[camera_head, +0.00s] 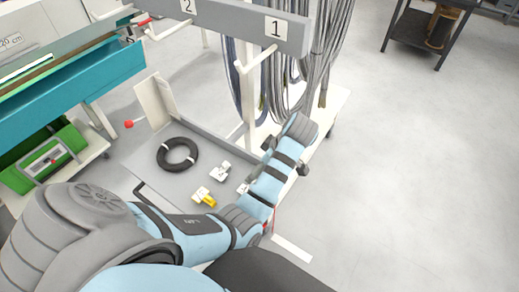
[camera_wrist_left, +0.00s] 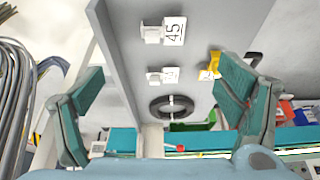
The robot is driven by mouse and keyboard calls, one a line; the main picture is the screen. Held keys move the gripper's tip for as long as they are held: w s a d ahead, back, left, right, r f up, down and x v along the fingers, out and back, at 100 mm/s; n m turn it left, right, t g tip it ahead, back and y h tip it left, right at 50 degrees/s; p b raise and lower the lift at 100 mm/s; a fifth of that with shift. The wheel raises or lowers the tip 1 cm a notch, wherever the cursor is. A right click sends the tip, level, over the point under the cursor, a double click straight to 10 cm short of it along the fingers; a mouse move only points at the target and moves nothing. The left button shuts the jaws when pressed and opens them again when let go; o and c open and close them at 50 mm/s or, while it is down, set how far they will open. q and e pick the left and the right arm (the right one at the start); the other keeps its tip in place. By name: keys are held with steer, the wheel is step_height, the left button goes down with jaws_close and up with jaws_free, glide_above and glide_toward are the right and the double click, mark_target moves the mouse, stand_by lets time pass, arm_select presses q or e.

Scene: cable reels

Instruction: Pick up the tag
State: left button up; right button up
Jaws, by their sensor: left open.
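A white tag marked 45 (camera_wrist_left: 173,32) is on the grey board at the top of the left wrist view, beside a white clip. A second white tag (camera_wrist_left: 170,75) is below it; its number is unclear. A yellow tag (camera_wrist_left: 208,70) is beside the right finger, which partly covers it. In the head view a white tag (camera_head: 220,171) and the yellow tag (camera_head: 203,197) lie on the grey tray, and another white piece (camera_head: 242,188) shows at my arm's edge. My left gripper (camera_wrist_left: 160,80) is open and empty, its fingers wide apart. My right gripper is out of view.
A black cable coil (camera_head: 177,154) lies on the grey tray (camera_head: 140,160). Cables (camera_head: 335,50) hang from the rack (camera_head: 235,15) numbered 1 and 2. A teal bench (camera_head: 70,100) and green bin (camera_head: 45,160) are left.

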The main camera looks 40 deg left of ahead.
arm_select(q)
step_height(320, 180, down, 2)
steer(key=f, duration=0.1)
steer(key=b, duration=0.1)
glide_toward(247, 185)
steer(key=shift+s+a+f, duration=0.15)
steer(key=shift+f, duration=0.25)
steer(key=shift+s+a+f, duration=0.1)
steer(key=shift+s+f, duration=0.1)
steer(key=shift+f, duration=0.2)
steer(key=x, duration=0.6)
steer(key=shift+w+f+b, duration=0.15)
steer(key=shift+w+b, duration=0.25)
steer(key=shift+s, duration=0.15)
steer(key=shift+c, duration=0.2)
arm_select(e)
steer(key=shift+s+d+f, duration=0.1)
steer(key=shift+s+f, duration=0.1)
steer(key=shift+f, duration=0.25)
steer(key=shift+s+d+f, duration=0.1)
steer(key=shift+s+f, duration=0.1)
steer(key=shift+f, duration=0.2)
arm_select(q)
steer(key=c, duration=0.9)
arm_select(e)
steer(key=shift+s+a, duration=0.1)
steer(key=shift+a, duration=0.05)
